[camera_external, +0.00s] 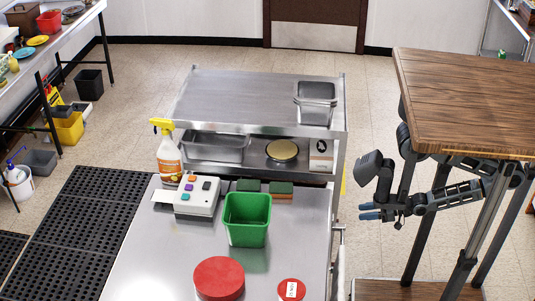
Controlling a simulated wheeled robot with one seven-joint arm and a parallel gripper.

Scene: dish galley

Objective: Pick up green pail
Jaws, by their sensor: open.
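The green pail (247,218) stands upright on the steel table (150,252), near its right side. It looks empty. My gripper (368,212) is open and empty, to the right of the pail and past the table's right edge. It points left toward the pail and is well apart from it. My arm is partly hidden behind the wooden tabletop at the right.
Behind the pail lie two green-and-brown sponges (281,190). A button box (197,195) and spray bottle (168,155) stand to its left. Red round lids (219,277) lie in front. A steel cart (250,100) stands behind. A wooden table (470,95) is at right.

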